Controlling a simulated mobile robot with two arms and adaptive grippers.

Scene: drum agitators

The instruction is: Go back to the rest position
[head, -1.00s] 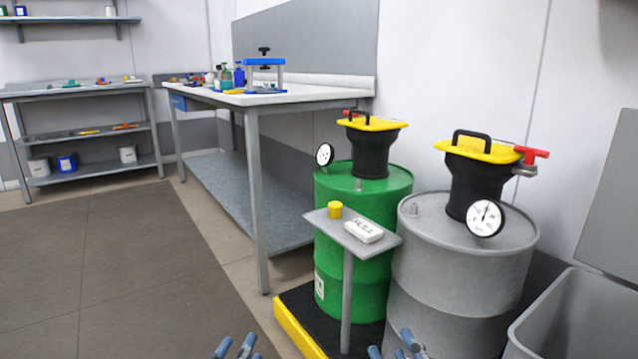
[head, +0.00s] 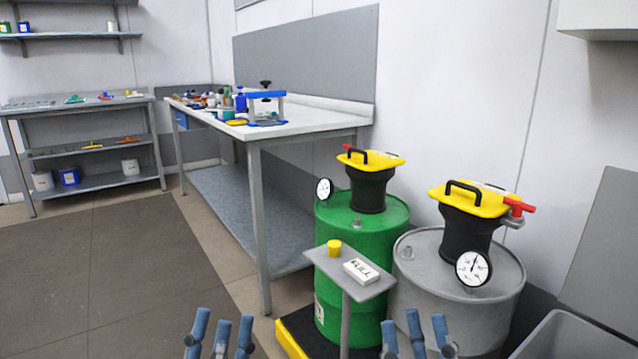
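My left gripper (head: 220,338) shows at the bottom of the head view, left of the drums, with its blue fingers spread and nothing between them. My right gripper (head: 416,338) is at the bottom right of centre, in front of the grey drum, its blue fingers also spread and empty. A green drum (head: 345,240) and a grey drum (head: 440,312) stand side by side. Each carries a black agitator with a yellow top, the green drum's (head: 372,185) and the grey drum's (head: 465,232). Each drum has a round white gauge. My arms are mostly below the frame.
A small grey stand (head: 372,286) in front of the drums holds a yellow cap (head: 334,247) and a white block marked FULL (head: 362,271). A workbench (head: 320,122) stands behind. A grey bin (head: 560,335) is at lower right. The floor (head: 120,260) at left is clear.

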